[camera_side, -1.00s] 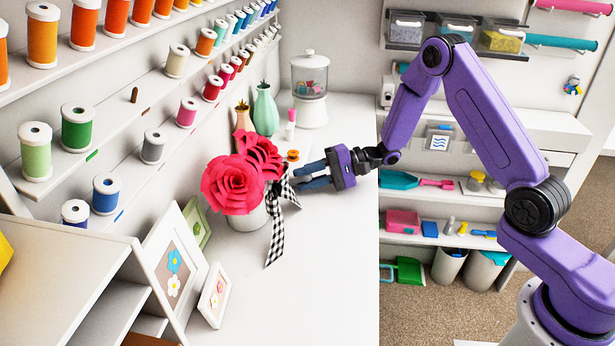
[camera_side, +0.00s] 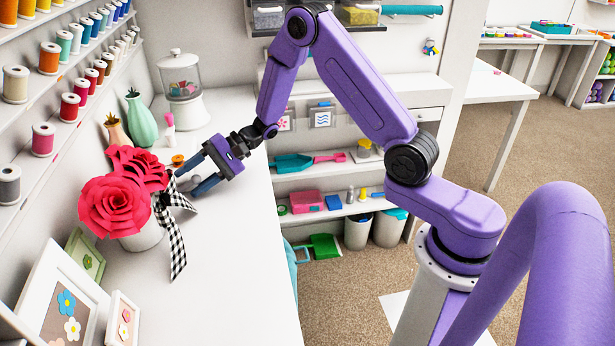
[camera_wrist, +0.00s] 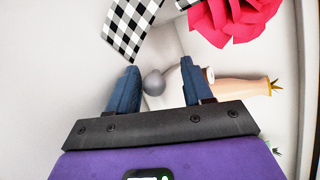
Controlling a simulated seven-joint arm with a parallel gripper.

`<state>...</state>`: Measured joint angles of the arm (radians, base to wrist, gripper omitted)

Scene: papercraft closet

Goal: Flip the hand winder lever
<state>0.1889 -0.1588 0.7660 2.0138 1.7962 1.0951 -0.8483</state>
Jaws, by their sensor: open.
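My gripper (camera_side: 192,178) is low over the white counter, just right of a vase of red paper flowers. In the wrist view my gripper (camera_wrist: 160,68) has its two blue fingers apart. A grey rounded knob (camera_wrist: 153,82) shows in the gap between them, nearer the left finger. It may be the winder lever's end, but I cannot tell. A small orange round part (camera_side: 178,160) shows behind the fingers in the side view. The winder's body is not clearly visible, and contact with the fingers cannot be told.
The red flowers (camera_side: 118,203) and their checkered ribbon (camera_side: 177,240) are close by the fingers. A green vase (camera_side: 141,122) and a pinkish vase (camera_wrist: 238,88) stand behind. A glass jar (camera_side: 183,80) is at the back. The counter's front part (camera_side: 230,270) is clear.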

